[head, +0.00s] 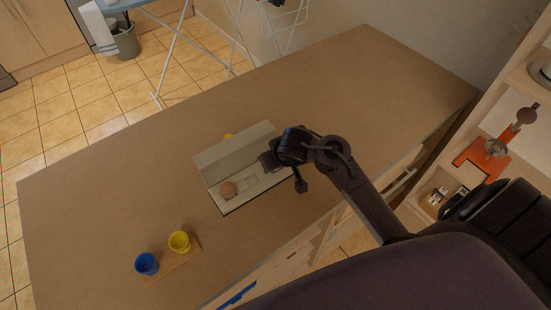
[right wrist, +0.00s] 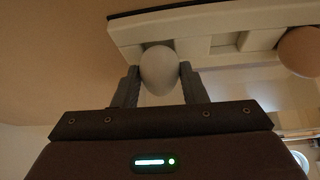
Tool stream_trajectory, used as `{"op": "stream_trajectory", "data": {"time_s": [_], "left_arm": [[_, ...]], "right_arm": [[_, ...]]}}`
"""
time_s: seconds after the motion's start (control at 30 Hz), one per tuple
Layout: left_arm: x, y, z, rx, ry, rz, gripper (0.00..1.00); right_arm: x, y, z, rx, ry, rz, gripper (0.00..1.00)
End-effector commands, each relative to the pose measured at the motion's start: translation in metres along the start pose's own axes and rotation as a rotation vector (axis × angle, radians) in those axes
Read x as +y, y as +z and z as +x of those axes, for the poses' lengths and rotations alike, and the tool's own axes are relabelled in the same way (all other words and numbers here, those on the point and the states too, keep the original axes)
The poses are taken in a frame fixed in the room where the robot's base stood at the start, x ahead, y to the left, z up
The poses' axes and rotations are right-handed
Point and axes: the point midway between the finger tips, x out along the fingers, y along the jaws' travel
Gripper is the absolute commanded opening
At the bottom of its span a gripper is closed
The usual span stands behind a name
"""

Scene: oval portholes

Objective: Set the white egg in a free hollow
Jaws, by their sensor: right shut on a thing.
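The white egg (right wrist: 159,70) is between the two fingers of my right gripper (right wrist: 160,82) in the right wrist view, just beside the pale egg box (right wrist: 128,30). In the head view my right gripper (head: 267,161) is over the right part of the open egg box (head: 214,176), and the egg is hidden there. A brown egg (head: 228,190) sits in the left part of the box; it also shows in the right wrist view (right wrist: 300,50). Empty hollows show between them. Whether the white egg touches the box I cannot tell. My left gripper is out of view.
A blue cup (head: 147,264) and a yellow cup (head: 179,242) stand on a small board at the table's front left. The brown table (head: 120,190) is otherwise mostly clear. Shelves (head: 490,130) stand at the right.

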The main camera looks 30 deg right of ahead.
Motion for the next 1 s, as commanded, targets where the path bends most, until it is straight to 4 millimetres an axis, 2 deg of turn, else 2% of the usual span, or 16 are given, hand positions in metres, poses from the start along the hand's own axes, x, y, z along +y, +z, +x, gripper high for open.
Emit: {"op": "stream_trajectory", "data": {"time_s": [0.47, 0.5, 0.63, 0.67, 0.87, 1.0], "left_arm": [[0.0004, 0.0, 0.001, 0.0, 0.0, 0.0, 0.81], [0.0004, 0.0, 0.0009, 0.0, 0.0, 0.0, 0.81], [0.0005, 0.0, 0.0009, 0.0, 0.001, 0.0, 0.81], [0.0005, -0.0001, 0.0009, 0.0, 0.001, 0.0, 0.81], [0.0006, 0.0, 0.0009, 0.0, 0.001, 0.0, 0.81], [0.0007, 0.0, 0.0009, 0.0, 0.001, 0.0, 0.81]], "right_arm": [[0.0001, 0.0032, 0.0052, -0.001, 0.001, 0.0, 0.31], [0.0001, 0.0029, 0.0049, 0.0, 0.0, 0.0, 0.44], [0.0001, 0.0029, 0.0049, 0.0, 0.0, 0.0, 0.61], [0.0, 0.0029, 0.0049, 0.0, 0.0, 0.0, 0.64], [0.0, 0.0031, 0.0049, -0.001, 0.0, 0.0, 0.65], [0.0, 0.003, 0.0049, -0.001, 0.0, 0.0, 0.82]]}}
